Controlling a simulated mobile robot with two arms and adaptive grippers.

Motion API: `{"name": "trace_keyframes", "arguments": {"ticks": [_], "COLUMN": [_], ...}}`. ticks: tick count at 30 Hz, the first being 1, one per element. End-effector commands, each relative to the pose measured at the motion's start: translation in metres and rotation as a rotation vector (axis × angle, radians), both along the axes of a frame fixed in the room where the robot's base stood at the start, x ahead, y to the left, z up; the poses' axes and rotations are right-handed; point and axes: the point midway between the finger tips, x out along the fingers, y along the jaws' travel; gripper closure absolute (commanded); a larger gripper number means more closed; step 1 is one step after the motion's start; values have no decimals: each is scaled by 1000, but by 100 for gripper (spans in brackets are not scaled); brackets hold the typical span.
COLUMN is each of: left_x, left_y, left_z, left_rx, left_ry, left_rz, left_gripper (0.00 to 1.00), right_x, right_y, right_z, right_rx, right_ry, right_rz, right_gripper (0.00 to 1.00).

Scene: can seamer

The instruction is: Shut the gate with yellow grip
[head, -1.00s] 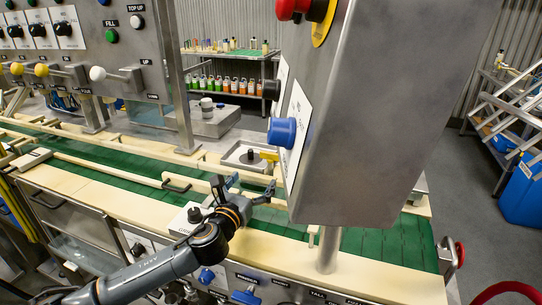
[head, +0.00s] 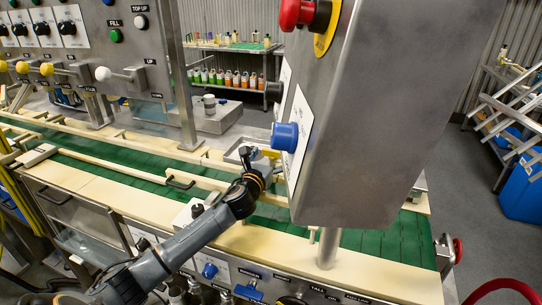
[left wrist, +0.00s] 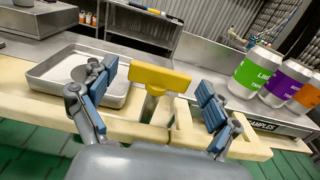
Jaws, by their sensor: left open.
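The yellow grip (left wrist: 160,78) is a T-shaped handle on the cream rail at the far side of the green conveyor. In the head view a bit of the yellow grip (head: 270,153) shows beside the control box, which hides part of that area. My left gripper (head: 252,158) reaches across the belt to the far rail. In the left wrist view its two blue-padded fingers (left wrist: 156,88) are spread open, one to each side of the grip, with no visible contact. I cannot make out the gate's full outline. My right gripper is not in view.
A metal tray (left wrist: 75,72) lies left of the grip and labelled cans (left wrist: 250,72) stand right. The green belt (head: 110,175) is clear.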

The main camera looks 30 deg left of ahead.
Motion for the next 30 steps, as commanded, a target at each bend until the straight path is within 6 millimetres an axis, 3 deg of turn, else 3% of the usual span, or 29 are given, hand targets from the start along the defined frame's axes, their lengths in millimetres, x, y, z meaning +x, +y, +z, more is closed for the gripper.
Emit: {"name": "trace_keyframes", "arguments": {"ticks": [3, 15, 23, 30], "left_x": [0, 0, 0, 1], "left_y": [0, 0, -1, -4], "left_z": [0, 0, 1, 2], "left_rx": [0, 1, 0, -1], "left_ry": [0, 0, 0, -1], "left_rz": [0, 1, 30, 154], "left_gripper": [13, 91, 91, 91], "right_x": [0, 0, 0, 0], "right_y": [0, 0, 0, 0], "right_z": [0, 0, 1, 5], "right_rx": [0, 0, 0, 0], "right_ry": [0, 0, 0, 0], "right_rz": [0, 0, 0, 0], "right_gripper": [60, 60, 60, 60]}}
